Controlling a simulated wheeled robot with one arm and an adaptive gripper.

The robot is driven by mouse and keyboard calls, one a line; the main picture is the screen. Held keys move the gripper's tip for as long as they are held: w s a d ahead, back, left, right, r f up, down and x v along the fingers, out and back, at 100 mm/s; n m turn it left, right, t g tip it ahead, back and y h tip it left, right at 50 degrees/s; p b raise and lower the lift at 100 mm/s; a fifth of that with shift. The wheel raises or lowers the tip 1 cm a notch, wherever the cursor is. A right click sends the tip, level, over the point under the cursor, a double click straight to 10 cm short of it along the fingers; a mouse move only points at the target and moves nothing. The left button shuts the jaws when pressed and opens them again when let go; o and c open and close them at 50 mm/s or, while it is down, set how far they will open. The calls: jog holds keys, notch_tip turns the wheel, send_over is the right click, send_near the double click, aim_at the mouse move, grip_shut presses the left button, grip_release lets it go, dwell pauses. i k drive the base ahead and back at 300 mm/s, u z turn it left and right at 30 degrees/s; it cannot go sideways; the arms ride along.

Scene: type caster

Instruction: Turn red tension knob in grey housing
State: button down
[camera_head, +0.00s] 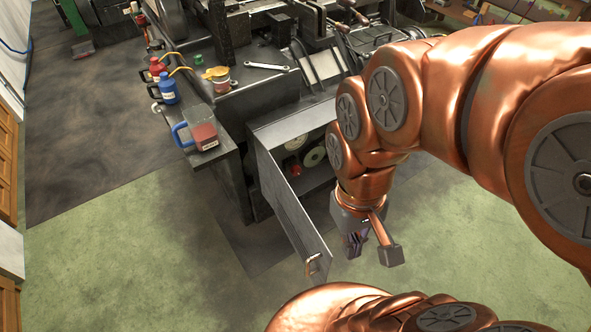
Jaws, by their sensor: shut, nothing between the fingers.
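The red knob (293,171) shows small inside the open grey housing (288,124) at the base of the machine. It sits beside pale round discs or wheels (314,156). The housing's hinged grey door (287,208) stands open toward the front, with a copper-coloured handle at its lower end. My gripper (354,246) points down in front of the housing, to the right of the door and apart from the knob. It is shut and empty. My arm covers the right part of the housing opening.
A wrench (266,67) lies on the machine top. Green floor (150,270) is clear in front and left.

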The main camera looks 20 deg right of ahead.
aim_at(296, 171)
jog(key=u, duration=2.45)
jog(key=k, duration=1.25)
jog(key=z, duration=2.95)
